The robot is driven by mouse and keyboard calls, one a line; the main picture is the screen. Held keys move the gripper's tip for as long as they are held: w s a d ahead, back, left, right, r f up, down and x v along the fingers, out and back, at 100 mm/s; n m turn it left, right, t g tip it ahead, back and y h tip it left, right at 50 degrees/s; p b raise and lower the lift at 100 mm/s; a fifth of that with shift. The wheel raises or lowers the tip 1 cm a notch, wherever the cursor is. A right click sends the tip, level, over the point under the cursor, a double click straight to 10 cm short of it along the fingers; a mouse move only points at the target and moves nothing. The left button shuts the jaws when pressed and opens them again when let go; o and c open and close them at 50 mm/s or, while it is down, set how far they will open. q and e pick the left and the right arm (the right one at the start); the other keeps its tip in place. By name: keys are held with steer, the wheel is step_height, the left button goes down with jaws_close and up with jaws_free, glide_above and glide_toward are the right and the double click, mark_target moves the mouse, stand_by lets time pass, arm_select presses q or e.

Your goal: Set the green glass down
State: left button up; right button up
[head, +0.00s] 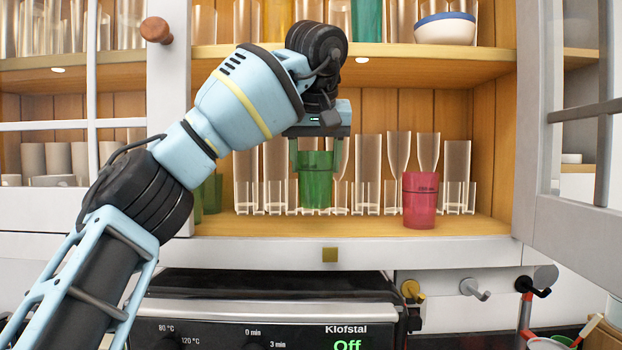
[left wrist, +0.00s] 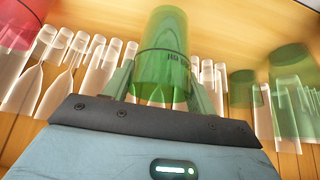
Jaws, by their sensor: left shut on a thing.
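The green glass (head: 315,190) is upright at the lower shelf (head: 345,227) of the open cabinet. My left gripper (head: 317,160) points down from above and is shut on its upper part, one finger on each side. The glass's base is close to the shelf board; I cannot tell whether it touches. The left wrist view also shows the green glass (left wrist: 162,50) between the fingers (left wrist: 164,95). My right gripper is not in view.
A row of clear glasses (head: 367,180) stands behind the green glass. A red glass (head: 421,205) stands to its right, nearer the front edge. Other green glasses (head: 212,192) are to the left, partly behind my arm. The cabinet's glazed door (head: 575,190) stands open at right.

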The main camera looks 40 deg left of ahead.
mark_target(311, 178)
arm_select(q)
steer(key=shift+a, duration=0.4)
steer(key=f, duration=0.3)
steer(key=shift+w+a, duration=0.1)
steer(key=shift+a, duration=0.15)
steer(key=shift+d+f, duration=0.1)
steer(key=shift+f, duration=0.2)
steer(key=shift+f, duration=0.1)
steer(key=o, duration=1.1)
steer(key=shift+d+r, duration=0.1)
steer(key=shift+r, duration=0.4)
steer(key=v, duration=1.1)
steer(key=shift+s+d, duration=0.1)
steer(key=shift+s, duration=0.15)
